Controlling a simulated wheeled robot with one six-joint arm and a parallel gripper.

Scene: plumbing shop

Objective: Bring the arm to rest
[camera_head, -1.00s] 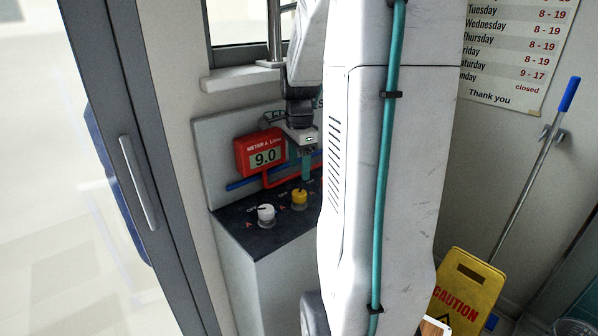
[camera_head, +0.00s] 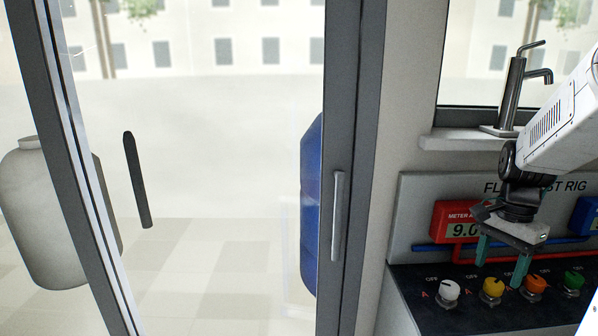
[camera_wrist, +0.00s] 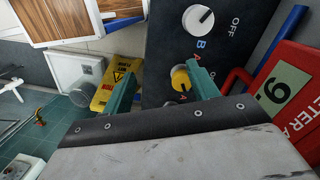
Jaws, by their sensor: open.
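My gripper (camera_head: 499,264) is at the right of the head view, its two teal fingers apart with nothing between them. It points down in front of the flow test rig (camera_head: 425,185), above the row of knobs. The white knob (camera_head: 448,293), yellow knob (camera_head: 491,291), orange knob (camera_head: 535,287) and green knob (camera_head: 574,283) stand on the dark panel. In the wrist view my gripper (camera_wrist: 163,88) is open, with the yellow knob (camera_wrist: 180,78) close beside one finger and the white knob (camera_wrist: 198,20) farther off. I cannot tell whether that finger touches the yellow knob.
A red meter (camera_head: 452,222) is behind the knobs, partly covered by my gripper. A faucet (camera_head: 508,95) stands on the sill above. A glass door with a handle (camera_head: 338,215) is to the left. The wrist view shows a yellow caution sign (camera_wrist: 118,78) and a wooden cabinet (camera_wrist: 62,18).

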